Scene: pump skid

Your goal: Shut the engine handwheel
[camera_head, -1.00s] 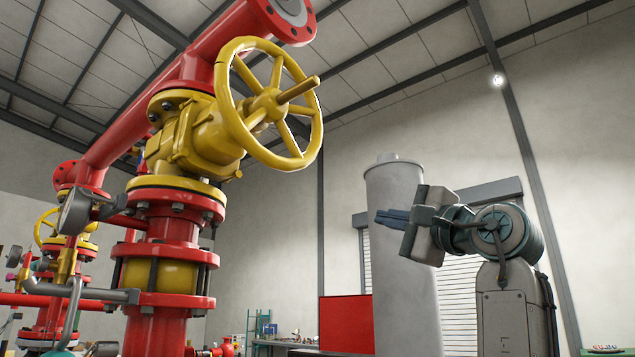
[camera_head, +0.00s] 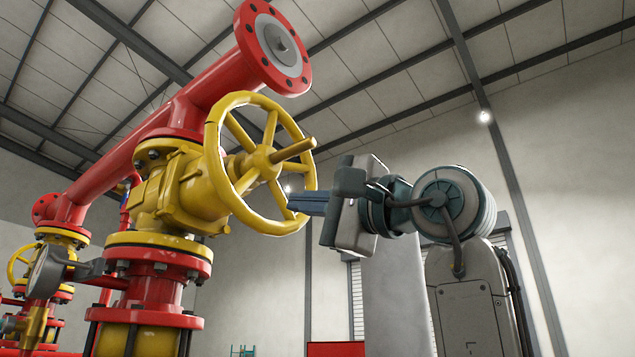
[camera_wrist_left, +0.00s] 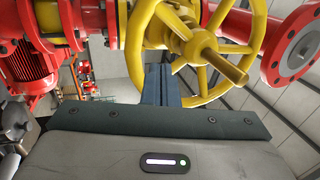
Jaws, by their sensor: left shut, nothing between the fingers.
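The yellow spoked handwheel (camera_head: 213,165) is on a yellow valve body (camera_head: 178,190) in a red pipe run, its bare stem (camera_head: 295,150) pointing toward the right. My left gripper (camera_head: 292,202) is shut and empty, its dark blue fingers lying across the lower right part of the wheel rim. The left wrist view shows the closed fingers (camera_wrist_left: 158,85) pointing toward the wheel (camera_wrist_left: 256,35), with the tips close to its lower rim and spokes. I cannot tell whether they touch it. My right gripper is not in view.
A red flanged pipe end (camera_head: 262,75) projects above the wheel. A pressure gauge (camera_head: 47,270) and a smaller yellow handwheel (camera_head: 14,268) are at the lower left. A red motor (camera_wrist_left: 30,75) shows in the left wrist view.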

